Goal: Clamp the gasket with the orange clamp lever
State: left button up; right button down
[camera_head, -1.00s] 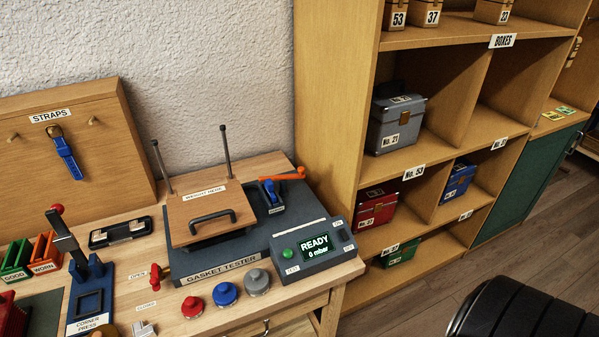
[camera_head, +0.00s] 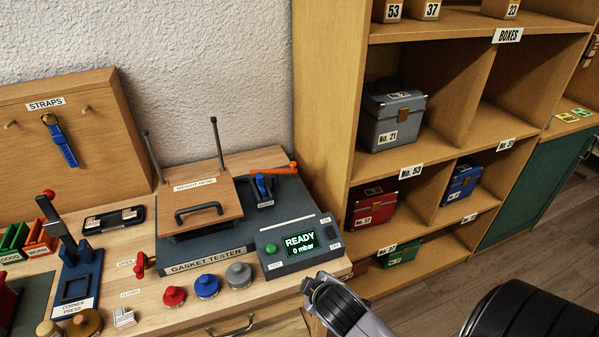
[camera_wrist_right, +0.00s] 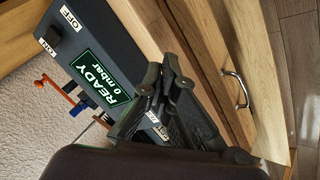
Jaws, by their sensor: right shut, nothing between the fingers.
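The gasket tester (camera_head: 290,215) sits on the wooden bench, its display reading READY, 0 mbar. Its wooden plate (camera_head: 201,198) with a dark handle lies between two upright rods; any gasket under it is hidden. The orange clamp lever (camera_head: 280,169) lies at the tester's back right, beside a blue part (camera_head: 263,186). It also shows small at the left of the right wrist view (camera_wrist_right: 57,90). My right gripper (camera_head: 312,284) is in front of the tester's right corner, shut and empty, apart from the lever; its fingers (camera_wrist_right: 146,100) show in the wrist view. My left gripper is not seen.
Red (camera_head: 174,296), blue (camera_head: 207,286) and grey (camera_head: 239,275) knobbed weights stand along the tester's front. A red valve handle (camera_head: 142,264) is at its left. The tall shelf (camera_head: 325,120) stands close on the right. A black seat (camera_head: 535,312) is at lower right.

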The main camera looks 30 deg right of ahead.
aim_at(294, 167)
jog(key=w+d+r+n+t+h, duration=0.2)
jog(key=w+d+r+n+t, duration=0.15)
jog(key=w+d+r, duration=0.35)
jog(key=w+d+r+n+t+h, duration=0.1)
jog(key=w+d+r+n+t, duration=0.3)
jog(key=w, duration=0.6)
jog(key=shift+g, duration=0.45)
jog(key=x, duration=0.4)
jog(key=p+x, duration=0.1)
jog(key=x, duration=0.3)
jog(key=a+x, duration=0.1)
jog(key=x, duration=0.3)
jog(key=shift+w+d+r, duration=0.1)
jog(key=shift+w+r, duration=0.15)
jog(key=shift+w, duration=0.25)
jog(key=shift+n+p, duration=0.25)
jog(key=shift+p, duration=0.05)
